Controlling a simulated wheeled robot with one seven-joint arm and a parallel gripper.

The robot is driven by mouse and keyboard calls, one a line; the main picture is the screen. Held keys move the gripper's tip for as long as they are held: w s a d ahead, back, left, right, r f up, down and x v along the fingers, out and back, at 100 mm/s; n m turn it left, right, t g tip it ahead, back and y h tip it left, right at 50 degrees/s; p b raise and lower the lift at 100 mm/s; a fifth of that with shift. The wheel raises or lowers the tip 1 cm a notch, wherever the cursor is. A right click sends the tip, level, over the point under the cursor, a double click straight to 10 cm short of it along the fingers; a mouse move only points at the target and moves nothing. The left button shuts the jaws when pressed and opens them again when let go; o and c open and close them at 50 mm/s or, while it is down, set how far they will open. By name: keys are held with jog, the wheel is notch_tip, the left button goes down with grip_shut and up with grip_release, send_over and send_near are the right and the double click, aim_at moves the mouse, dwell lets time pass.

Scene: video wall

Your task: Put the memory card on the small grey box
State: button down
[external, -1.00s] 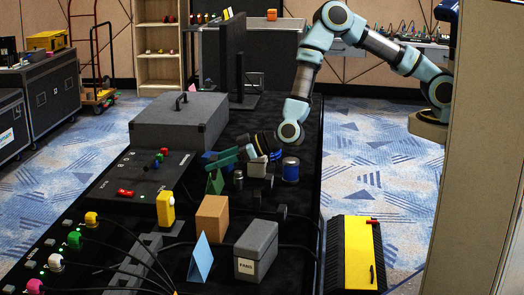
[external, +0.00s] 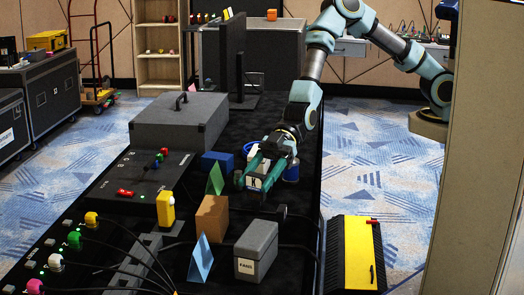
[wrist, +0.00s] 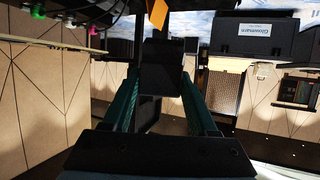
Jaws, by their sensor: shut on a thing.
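My gripper (external: 254,184) has green fingers pointing down and left, above the black table. It is shut on what I take to be the memory card (wrist: 163,66), a dark flat-sided piece between the fingertips in the wrist view. In the external view a pale patch with a dark mark shows between the fingers; I cannot tell whether it is the card's face. The small grey box (external: 256,252) stands at the table's near right with a white label on its front. My gripper is above and behind it, apart from it. The box's top is clear.
A brown box (external: 212,219), a blue folded card (external: 201,262) and a green folded card (external: 215,180) stand nearby. A dark dumbbell-like piece (external: 281,212) lies behind the grey box. A blue can (external: 291,171) stands right of my gripper. Cables cross the table's front.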

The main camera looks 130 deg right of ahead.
notch_tip(320, 180, down, 8)
jog(key=shift+f+p, duration=0.1)
jog(key=shift+p, duration=1.1)
jog(key=shift+f, duration=0.3)
jog(key=shift+f+b, duration=0.25)
jog(key=shift+b, duration=0.05)
jog(key=shift+c, duration=0.9)
grip_release()
jog(key=shift+r, duration=0.1)
jog(key=shift+r, duration=0.15)
